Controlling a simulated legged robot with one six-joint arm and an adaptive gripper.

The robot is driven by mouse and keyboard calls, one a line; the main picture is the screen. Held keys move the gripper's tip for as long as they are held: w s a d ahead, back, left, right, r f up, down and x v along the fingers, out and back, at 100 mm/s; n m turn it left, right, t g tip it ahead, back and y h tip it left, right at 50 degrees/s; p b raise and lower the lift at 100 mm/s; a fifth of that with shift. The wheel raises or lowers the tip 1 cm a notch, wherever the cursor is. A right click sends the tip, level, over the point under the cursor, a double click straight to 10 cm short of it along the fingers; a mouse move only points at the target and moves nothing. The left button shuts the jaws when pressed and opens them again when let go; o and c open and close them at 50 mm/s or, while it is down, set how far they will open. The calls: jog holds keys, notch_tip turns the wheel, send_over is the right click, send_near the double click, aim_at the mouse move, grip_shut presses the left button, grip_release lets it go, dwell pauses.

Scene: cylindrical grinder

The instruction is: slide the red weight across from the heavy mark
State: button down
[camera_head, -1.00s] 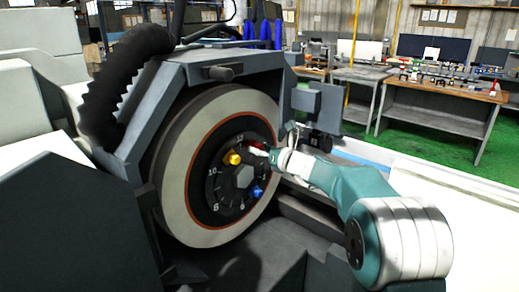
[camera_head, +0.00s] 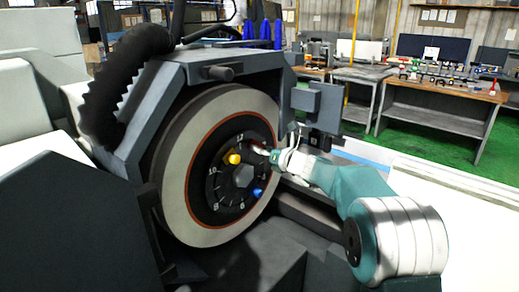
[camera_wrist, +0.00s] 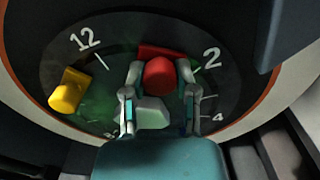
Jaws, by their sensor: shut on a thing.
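The red weight (camera_wrist: 160,76) sits on the dark numbered dial (camera_wrist: 95,85) of the grinding wheel, close to the 2 and between the 12 and the 2. My gripper (camera_wrist: 160,74) is shut on its knob, one finger on each side. In the head view my gripper (camera_head: 272,154) reaches in from the right and mostly hides the weight. The yellow weight (camera_wrist: 67,93) is left of the red one, below the 12; it also shows in the head view (camera_head: 234,159). The blue weight (camera_head: 258,193) is at the dial's lower right.
The pale grinding wheel (camera_head: 180,180) surrounds the dial, under a grey guard (camera_head: 170,88). A grey block (camera_head: 305,99) stands to the right of the guard, close above my arm. Workbenches (camera_head: 440,100) are far off at the back right.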

jog(key=w+f+m, duration=0.1)
jog(key=f+m, duration=0.1)
jog(key=m, duration=0.1)
jog(key=w+d+f+m, duration=0.1)
jog(key=f+m, duration=0.1)
jog(key=m, duration=0.1)
jog(key=w+d+f+m, duration=0.1)
jog(key=f+m, duration=0.1)
jog(key=m, duration=0.1)
jog(key=shift+w+d+f+m, duration=0.15)
jog(key=shift+d+f+m, duration=0.1)
jog(key=shift+m, duration=0.05)
jog(key=shift+f, duration=0.75)
jog(key=shift+r, duration=0.1)
jog(key=shift+c, duration=2)
grip_release()
jog(key=shift+a, duration=0.1)
send_near(262, 163)
jog(key=v, duration=0.4)
jog(key=shift+d, duration=0.3)
